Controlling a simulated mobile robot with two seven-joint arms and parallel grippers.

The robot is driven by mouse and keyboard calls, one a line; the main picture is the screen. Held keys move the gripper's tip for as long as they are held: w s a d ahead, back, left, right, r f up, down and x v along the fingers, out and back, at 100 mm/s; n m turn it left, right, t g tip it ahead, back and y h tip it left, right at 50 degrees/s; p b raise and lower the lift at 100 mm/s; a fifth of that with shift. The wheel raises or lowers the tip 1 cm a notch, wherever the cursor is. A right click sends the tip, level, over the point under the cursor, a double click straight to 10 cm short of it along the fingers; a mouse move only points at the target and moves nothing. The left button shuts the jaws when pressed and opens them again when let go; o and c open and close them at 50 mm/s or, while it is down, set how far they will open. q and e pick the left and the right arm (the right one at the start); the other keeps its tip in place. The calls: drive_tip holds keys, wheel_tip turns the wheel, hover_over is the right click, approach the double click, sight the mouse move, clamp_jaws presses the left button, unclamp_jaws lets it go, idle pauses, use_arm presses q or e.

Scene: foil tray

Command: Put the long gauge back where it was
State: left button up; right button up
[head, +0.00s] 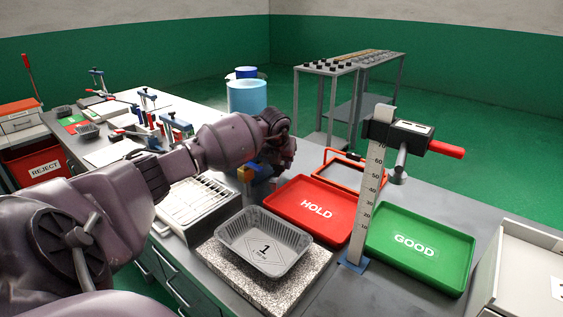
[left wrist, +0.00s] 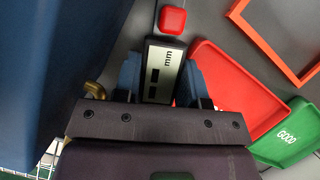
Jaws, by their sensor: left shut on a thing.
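My left gripper (left wrist: 162,85) is shut on a dark gauge with a pale display marked "mm" (left wrist: 163,70), held between its blue fingers. Only the display end shows in the left wrist view; the gauge's length is hidden. In the head view the same gripper (head: 268,172) is over the bench, left of the red HOLD tray (head: 310,191), and the arm hides most of it. A tall height gauge with a ruler column (head: 369,187) and red handle stands upright between the HOLD tray and the green GOOD tray (head: 450,247). My right gripper is out of view.
A foil tray marked 1 (head: 234,227) sits on a speckled slab (head: 285,293). Behind the arm stands a light-blue cylinder (head: 247,95). A red-orange frame (head: 332,180) lies behind the HOLD tray. Several clamps and a REJECT bin (head: 45,169) are at the left.

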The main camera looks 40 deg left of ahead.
use_arm(q)
drive_tip(key=shift+r, duration=0.15)
drive_tip(key=shift+f, duration=0.35)
drive_tip(key=shift+f, duration=0.2)
drive_tip(key=o, duration=1.1)
drive_tip(key=shift+c, duration=0.2)
